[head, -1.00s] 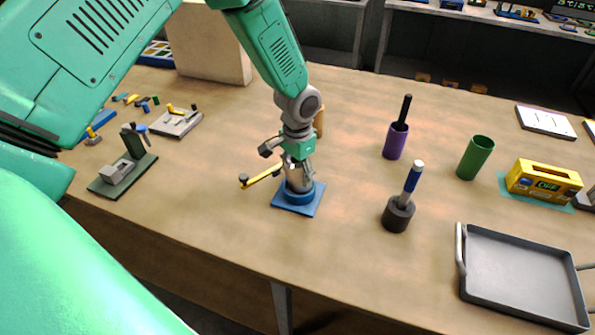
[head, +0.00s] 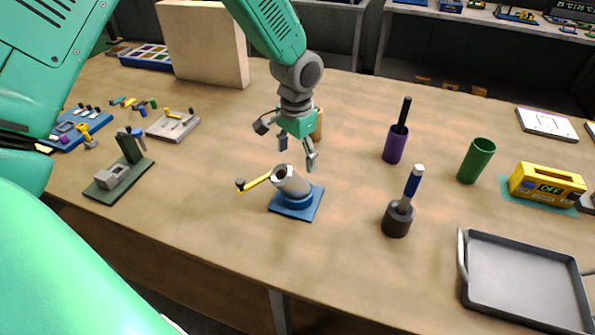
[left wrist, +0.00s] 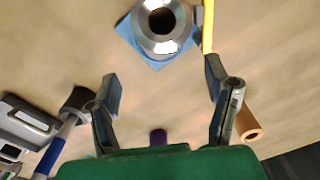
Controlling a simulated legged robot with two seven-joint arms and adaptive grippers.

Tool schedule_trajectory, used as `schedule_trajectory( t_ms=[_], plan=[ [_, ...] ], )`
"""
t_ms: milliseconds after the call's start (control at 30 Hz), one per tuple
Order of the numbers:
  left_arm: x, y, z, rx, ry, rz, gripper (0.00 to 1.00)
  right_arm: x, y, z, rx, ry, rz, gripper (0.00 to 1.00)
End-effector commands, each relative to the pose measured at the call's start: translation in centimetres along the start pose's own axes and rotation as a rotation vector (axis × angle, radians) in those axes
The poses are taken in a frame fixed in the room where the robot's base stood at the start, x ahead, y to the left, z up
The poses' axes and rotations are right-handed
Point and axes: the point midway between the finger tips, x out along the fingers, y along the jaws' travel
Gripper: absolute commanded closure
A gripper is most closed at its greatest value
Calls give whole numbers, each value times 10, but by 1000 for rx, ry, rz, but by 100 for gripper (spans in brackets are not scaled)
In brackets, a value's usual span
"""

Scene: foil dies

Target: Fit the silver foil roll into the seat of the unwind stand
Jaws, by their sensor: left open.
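The silver foil roll (head: 292,182), a short cylinder with a dark bore, stands in the blue unwind stand (head: 297,210). It leans to the left in the head view, and its lower end is hidden in the round blue seat, so how deep it sits is unclear. A yellow arm (head: 258,181) with a dark knob juts left beside the roll. My left gripper (head: 298,154) is open and empty just above the roll, apart from it. In the left wrist view the roll (left wrist: 143,38) shows beyond the open fingers (left wrist: 161,84). My right gripper is out of view.
A tan tube (head: 318,125) stands behind my left gripper. A dark holder with a blue-handled tool (head: 397,220), a purple cup (head: 395,145) and a green cup (head: 476,160) stand to the right. A grey tray (head: 525,275) lies at front right. The table before the stand is clear.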

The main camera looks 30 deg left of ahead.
Motion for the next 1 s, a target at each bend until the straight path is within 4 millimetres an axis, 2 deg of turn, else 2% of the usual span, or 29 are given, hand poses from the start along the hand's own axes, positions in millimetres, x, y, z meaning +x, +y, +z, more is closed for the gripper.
schedule_trajectory(
  t_ms=[33,200,367,467,600,700,867,1000],
  plan=[
    [-11,0,-1,0,4,-1,29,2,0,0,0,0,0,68],
    [-36,0,-1,0,1,0,29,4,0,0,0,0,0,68],
    [-46,3,-2,-16,10,15,25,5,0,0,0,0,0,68],
    [-48,19,-12,-92,65,82,25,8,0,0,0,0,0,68],
    [-57,53,-42,-345,218,259,25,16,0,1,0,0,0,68],
    [-71,67,-67,-596,339,383,25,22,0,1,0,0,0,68],
    [-90,59,-92,-1038,481,503,25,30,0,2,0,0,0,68],
    [-93,36,-88,-1450,538,521,25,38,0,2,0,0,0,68]
  ],
)
